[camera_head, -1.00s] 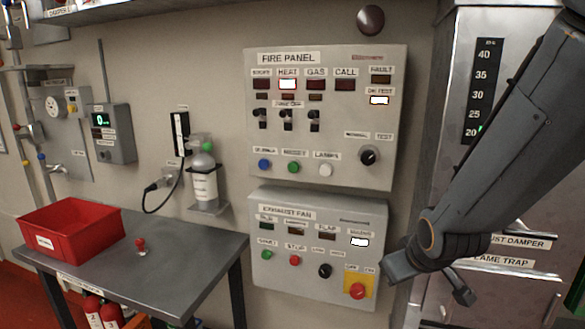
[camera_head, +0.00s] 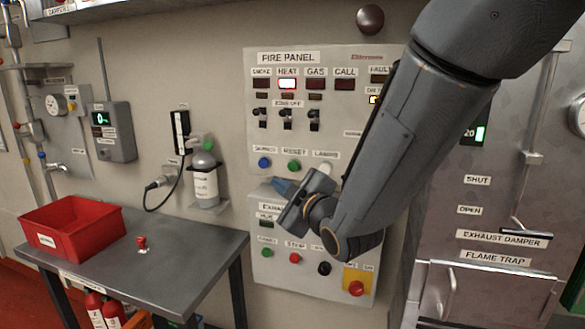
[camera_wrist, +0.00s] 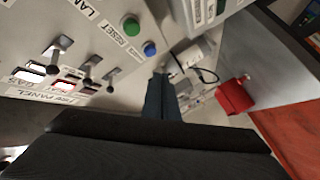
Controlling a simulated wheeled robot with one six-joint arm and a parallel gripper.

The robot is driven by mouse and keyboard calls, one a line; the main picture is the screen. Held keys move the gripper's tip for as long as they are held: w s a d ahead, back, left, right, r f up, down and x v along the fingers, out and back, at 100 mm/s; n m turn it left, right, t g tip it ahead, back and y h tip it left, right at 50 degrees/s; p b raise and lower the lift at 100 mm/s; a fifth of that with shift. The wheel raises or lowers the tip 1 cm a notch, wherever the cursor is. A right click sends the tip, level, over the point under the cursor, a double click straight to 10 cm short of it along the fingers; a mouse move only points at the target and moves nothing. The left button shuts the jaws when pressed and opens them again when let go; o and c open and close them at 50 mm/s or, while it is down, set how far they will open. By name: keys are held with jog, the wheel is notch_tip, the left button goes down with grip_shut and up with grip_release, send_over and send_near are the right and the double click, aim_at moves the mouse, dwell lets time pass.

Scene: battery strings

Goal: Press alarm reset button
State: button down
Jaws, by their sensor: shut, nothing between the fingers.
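The fire panel (camera_head: 258,105) is on the wall, with its HEAT lamp (camera_head: 288,84) lit. Its green button (camera_head: 294,165) has a RESET label above it in the head view. The green button also shows at the top of the wrist view (camera_wrist: 130,27), beside the RESET label. A blue button (camera_head: 264,162) is to its left; it shows close to the finger tips in the wrist view (camera_wrist: 150,49). My gripper (camera_head: 281,187) is shut and empty, its tip just below the green button in the head view. I cannot tell how far off the panel it is.
The exhaust fan panel (camera_head: 262,288) is below, partly hidden by my arm. A gas bottle (camera_head: 204,182) on a wall bracket stands left of the panels. A table with a red bin (camera_head: 68,240) is at the lower left.

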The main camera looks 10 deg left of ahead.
jog(key=b, duration=0.1)
send_near(288, 167)
jog(key=shift+w+a+f, duration=0.1)
jog(key=shift+w+a, duration=0.35)
jog(key=shift+a, duration=0.25)
jog(key=shift+w+a+f, duration=0.1)
jog(key=shift+w+a, duration=0.35)
jog(key=shift+a, duration=0.25)
jog(key=shift+w+a, duration=0.45)
jog(key=shift+a, duration=0.25)
jog(key=shift+w, duration=0.15)
dwell(0.4)
jog(key=shift+w+b, duration=0.25)
jog(key=shift+b, duration=0.1)
jog(key=shift+w+d, duration=0.1)
jog(key=shift+w, duration=0.6)
dwell(0.9)
jog(key=shift+s, duration=0.1)
jog(key=shift+s+b, duration=0.3)
jog(key=shift+s, duration=0.7)
